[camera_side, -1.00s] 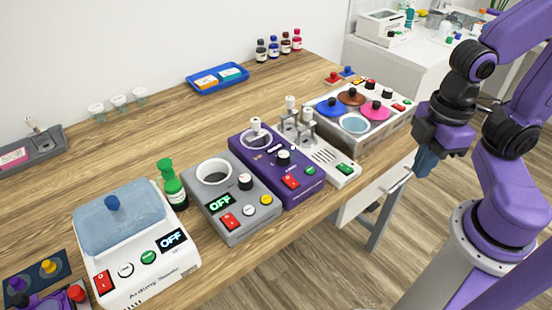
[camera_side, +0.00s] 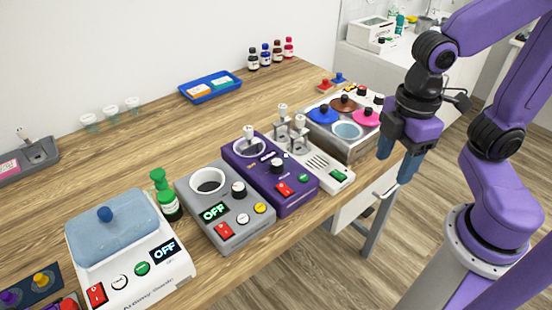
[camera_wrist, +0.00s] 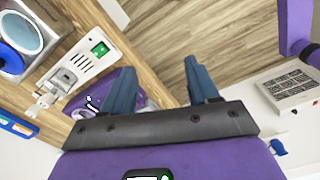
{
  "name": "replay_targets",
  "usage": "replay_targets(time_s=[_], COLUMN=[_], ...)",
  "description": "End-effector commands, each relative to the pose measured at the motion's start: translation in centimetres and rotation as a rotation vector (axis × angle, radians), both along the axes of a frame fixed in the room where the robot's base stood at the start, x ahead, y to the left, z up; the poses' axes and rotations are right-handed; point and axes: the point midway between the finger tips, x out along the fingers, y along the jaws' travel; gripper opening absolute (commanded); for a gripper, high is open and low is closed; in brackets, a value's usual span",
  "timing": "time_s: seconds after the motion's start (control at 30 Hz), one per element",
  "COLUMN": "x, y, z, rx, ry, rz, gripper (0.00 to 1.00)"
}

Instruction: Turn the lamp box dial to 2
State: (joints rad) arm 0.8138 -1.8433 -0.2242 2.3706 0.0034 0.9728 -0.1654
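No readable label marks the lamp box, so I cannot tell which device it is. A purple box (camera_side: 240,160) has a round opening, a black dial (camera_side: 277,166), a red switch and a green button. A grey box (camera_side: 234,235) to its left has a black dial (camera_side: 238,189) and a display reading OFF. I cannot read either dial's setting. My gripper (camera_side: 396,160) is in the air right of the devices, beyond the table's front edge, touching nothing. In the wrist view my gripper (camera_wrist: 159,67) is open and empty, and its left finger partly hides the purple box (camera_wrist: 105,83).
A white device with a green switch (camera_side: 338,176) and a metal box with coloured lids (camera_side: 352,152) stand between my gripper and the purple box. A white scale (camera_side: 150,278), a green-capped bottle (camera_side: 171,206) and a blue tray (camera_side: 232,87) are also on the table.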

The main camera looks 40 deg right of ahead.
Motion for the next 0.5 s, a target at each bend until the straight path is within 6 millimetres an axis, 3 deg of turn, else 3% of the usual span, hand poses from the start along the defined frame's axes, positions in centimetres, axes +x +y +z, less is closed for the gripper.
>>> replay_targets(time_s=[0.2,0.5], x=[6.9,16.4], y=[4.3,8.0], z=[2.6,5.1], rx=[-0.013,-0.022], ry=[0.006,0.023], rz=[0.173,0.418], gripper=[0.59,0.59])
